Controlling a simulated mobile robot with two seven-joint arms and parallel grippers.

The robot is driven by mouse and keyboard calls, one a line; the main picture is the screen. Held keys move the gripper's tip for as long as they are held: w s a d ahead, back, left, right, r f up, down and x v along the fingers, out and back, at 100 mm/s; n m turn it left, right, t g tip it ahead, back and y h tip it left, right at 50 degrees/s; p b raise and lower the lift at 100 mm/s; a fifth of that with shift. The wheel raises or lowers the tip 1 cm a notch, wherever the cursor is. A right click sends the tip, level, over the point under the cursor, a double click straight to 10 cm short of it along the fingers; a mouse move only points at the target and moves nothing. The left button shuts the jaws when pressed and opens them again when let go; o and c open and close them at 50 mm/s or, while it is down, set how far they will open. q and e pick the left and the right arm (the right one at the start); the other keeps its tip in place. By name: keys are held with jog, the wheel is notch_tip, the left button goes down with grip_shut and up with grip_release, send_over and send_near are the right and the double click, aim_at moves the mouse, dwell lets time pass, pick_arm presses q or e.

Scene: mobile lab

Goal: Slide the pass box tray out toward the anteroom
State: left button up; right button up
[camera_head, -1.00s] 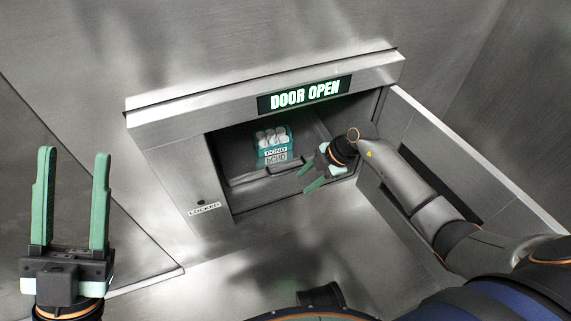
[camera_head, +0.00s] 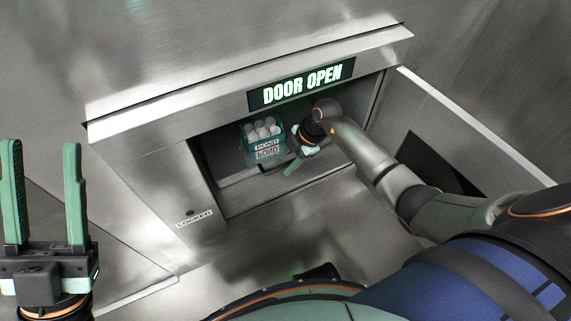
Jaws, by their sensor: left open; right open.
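The pass box tray (camera_head: 232,178) is a dark metal tray inside the open pass box (camera_head: 180,150), with a dark bar handle along its front edge. A teal rack (camera_head: 248,155) of white-capped tubes, labelled POND, stands on it. My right gripper (camera_head: 289,163) is open at the front of the box, close to the right end of the handle. The wrist hides part of the tray; I cannot tell whether the fingers touch or straddle the handle. My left gripper (camera_head: 42,195) is open, empty and pointing up at the far left, away from the box.
A lit DOOR OPEN sign (camera_head: 301,84) hangs over the opening. The box door (camera_head: 470,150) stands swung out on the right, beside my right arm. A LOCKED label (camera_head: 194,218) is on the left post. The space in front of the opening looks clear.

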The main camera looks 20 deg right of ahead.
jog(key=shift+w+a+f, duration=0.1)
jog(key=shift+f, duration=0.15)
grip_shut()
dwell(1.4)
